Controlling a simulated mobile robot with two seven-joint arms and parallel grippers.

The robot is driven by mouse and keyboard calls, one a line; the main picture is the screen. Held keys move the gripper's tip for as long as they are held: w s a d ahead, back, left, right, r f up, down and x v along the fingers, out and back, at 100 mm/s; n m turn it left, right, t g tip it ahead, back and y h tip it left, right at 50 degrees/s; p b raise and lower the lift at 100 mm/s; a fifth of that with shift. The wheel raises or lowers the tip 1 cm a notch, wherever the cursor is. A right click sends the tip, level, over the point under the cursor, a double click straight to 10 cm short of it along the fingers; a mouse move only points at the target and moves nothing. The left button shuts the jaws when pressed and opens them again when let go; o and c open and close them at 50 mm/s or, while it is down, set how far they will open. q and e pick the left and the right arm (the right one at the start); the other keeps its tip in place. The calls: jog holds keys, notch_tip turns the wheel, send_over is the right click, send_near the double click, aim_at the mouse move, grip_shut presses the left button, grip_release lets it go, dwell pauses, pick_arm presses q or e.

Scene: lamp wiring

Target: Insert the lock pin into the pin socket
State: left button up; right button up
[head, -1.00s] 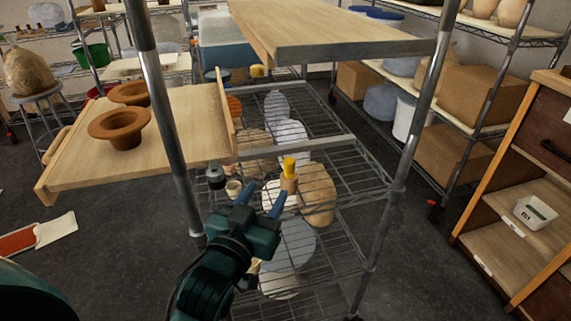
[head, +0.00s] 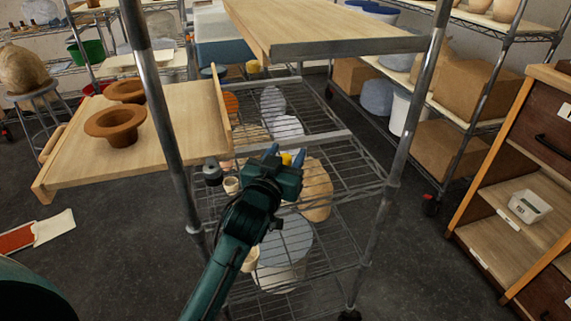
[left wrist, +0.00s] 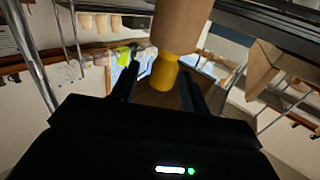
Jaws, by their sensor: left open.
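The lock pin appears to be the yellow-topped piece with a tan cylindrical body. Its yellow top (head: 286,158) shows between the blue fingertips of my left gripper (head: 286,153) in the head view; my gripper hides the rest. In the left wrist view the yellow part (left wrist: 165,73) lies between the two dark fingers, with the tan body (left wrist: 180,25) beyond it. The left gripper (left wrist: 161,84) is open around the yellow part; I cannot tell whether either finger touches it. I cannot make out the pin socket. My right gripper is out of view.
A wire rack (head: 340,190) surrounds my left arm, with metal posts on both sides and a wooden board (head: 320,30) above. A pulled-out wooden board (head: 75,165) holds brown pots (head: 116,124). A small grey cylinder (head: 212,171) stands at the rack's left.

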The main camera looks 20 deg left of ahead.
pick_arm(q)
grip_shut()
dwell(0.4)
